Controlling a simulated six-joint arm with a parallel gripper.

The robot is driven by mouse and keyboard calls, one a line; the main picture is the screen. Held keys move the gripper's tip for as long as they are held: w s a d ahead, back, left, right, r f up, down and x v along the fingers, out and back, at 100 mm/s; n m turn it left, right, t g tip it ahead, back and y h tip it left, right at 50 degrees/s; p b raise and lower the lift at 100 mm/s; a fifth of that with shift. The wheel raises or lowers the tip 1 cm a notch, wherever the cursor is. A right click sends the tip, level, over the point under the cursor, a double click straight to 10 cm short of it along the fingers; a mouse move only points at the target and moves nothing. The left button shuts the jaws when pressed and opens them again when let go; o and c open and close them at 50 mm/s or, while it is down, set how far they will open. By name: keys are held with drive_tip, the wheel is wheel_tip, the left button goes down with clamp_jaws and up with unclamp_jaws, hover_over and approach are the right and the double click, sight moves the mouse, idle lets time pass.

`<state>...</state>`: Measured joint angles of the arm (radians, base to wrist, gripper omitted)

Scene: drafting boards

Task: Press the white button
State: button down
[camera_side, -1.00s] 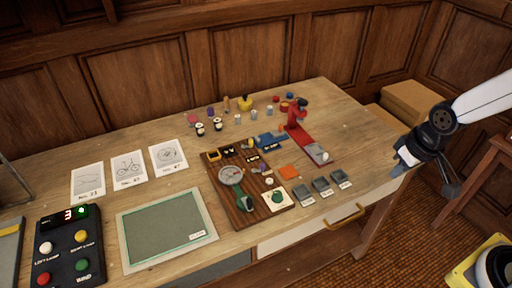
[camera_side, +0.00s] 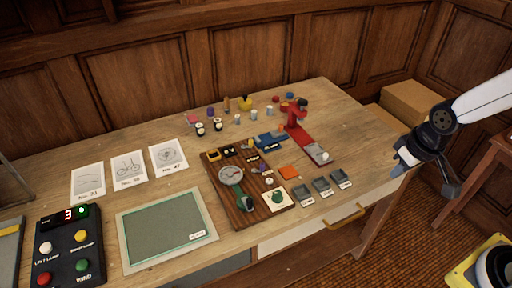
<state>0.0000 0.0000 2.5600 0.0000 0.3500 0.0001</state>
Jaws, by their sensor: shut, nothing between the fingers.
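The white button (camera_side: 46,248) is on the black control box (camera_side: 62,262) at the lower left of the table. The same box has a yellow button (camera_side: 81,236), a red button (camera_side: 44,279), a green button (camera_side: 83,266) and a lit display (camera_side: 69,215). My gripper (camera_side: 402,168) is at the far right, by the table's right front edge, shut and empty. It is far from the box, with nearly the whole table between them.
A green mat (camera_side: 168,226) lies right of the box, with several picture cards (camera_side: 128,168) behind it. A wooden board (camera_side: 247,187) with instruments, a red stand (camera_side: 304,141) and small grey trays (camera_side: 321,184) fill the middle and right. The wood-panelled wall closes the back.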

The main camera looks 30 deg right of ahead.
drive_tip(key=m+t+y, duration=0.2)
drive_tip(key=m+t, duration=0.4)
drive_tip(key=m, duration=1.9)
hover_over(272, 182)
wheel_tip(272, 182, down, 8)
drive_tip(key=shift+r, duration=0.2)
drive_tip(key=shift+f, duration=0.1)
drive_tip(key=shift+f, duration=4.3)
